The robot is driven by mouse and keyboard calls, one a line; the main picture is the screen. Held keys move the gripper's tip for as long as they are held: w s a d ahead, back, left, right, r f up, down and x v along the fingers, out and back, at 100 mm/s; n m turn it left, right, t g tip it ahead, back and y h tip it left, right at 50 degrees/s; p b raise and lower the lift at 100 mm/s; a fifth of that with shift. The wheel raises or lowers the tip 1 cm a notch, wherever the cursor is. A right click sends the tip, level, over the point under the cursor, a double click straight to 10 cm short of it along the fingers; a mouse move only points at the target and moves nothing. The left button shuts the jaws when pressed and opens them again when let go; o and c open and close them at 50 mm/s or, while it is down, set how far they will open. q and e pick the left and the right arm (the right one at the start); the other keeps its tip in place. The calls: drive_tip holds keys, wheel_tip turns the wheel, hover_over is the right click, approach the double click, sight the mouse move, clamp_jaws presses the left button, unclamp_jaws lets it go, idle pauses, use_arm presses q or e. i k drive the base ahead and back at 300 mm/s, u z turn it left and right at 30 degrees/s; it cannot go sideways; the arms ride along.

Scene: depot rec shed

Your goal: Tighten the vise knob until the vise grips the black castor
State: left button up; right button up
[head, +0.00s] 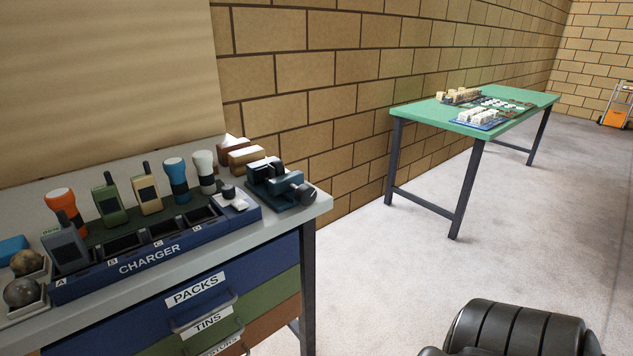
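A small dark blue-green vise (268,178) stands at the right end of the grey workbench, near its corner. Its dark round knob (304,193) faces the front right. A black piece with a pale patch shows at the top of the vise; I cannot tell whether it is the black castor or part of a jaw, or whether the jaws touch anything. Neither of my grippers is in view.
A blue charger (150,258) with radios and torches stands left of the vise. Wooden blocks (245,157) lie behind it. Labelled drawers (200,290) are below the bench top. A green table (415,112) stands at the back right, with open floor (390,265) between.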

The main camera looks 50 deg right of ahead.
sight(306, 195)
drive_tip(key=z, duration=0.65)
drive_tip(key=i, duration=0.6)
drive_tip(key=z, duration=0.7)
